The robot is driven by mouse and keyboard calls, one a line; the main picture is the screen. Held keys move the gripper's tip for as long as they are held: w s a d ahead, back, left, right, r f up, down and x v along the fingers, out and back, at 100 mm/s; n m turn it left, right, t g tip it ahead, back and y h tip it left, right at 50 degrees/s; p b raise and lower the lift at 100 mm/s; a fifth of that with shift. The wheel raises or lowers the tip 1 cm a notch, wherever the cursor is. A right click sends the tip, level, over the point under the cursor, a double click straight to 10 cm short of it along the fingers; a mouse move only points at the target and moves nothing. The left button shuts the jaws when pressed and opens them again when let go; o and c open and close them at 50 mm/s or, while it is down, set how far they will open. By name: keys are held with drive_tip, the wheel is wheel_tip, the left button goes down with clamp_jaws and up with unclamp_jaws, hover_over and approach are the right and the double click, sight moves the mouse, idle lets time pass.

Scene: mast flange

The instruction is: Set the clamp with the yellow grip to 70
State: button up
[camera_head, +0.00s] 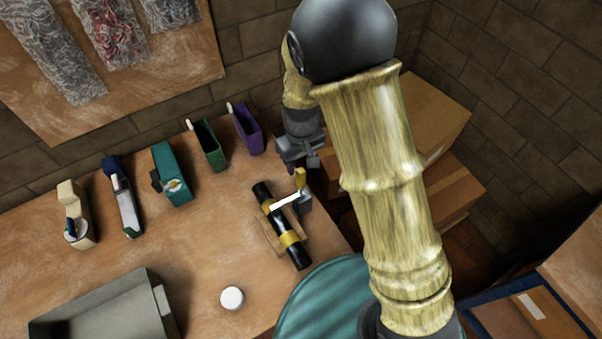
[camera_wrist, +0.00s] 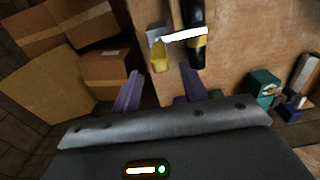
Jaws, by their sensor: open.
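The clamp's yellow grip (camera_head: 300,178) stands at the right end of a white bar (camera_head: 285,201), beside a small grey block (camera_head: 303,204). The bar reaches across to a black cylinder (camera_head: 263,194) with yellow bands, lying on a wooden base (camera_head: 268,235) near the bench's right edge. No number is readable on the clamp. In the wrist view the yellow grip (camera_wrist: 160,54) lies just beyond my open gripper (camera_wrist: 162,78), roughly in line with the gap between the purple fingers. My gripper (camera_head: 299,157) is empty, behind the grip in the head view, with a gap visible.
Along the back of the bench (camera_head: 215,220) stand a purple holder (camera_head: 247,130), a green holder (camera_head: 209,146), a teal device (camera_head: 171,174) and other tools. A grey tray (camera_head: 95,312) and a white round piece (camera_head: 232,298) lie in front. Cardboard boxes (camera_head: 452,195) stand right of the bench.

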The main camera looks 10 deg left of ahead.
sight(301, 170)
wheel_tip(301, 170, down, 7)
drive_tip(key=shift+r+p, duration=0.1)
drive_tip(key=shift+p, duration=0.45)
drive_tip(key=shift+c, duration=0.2)
clamp_jaws()
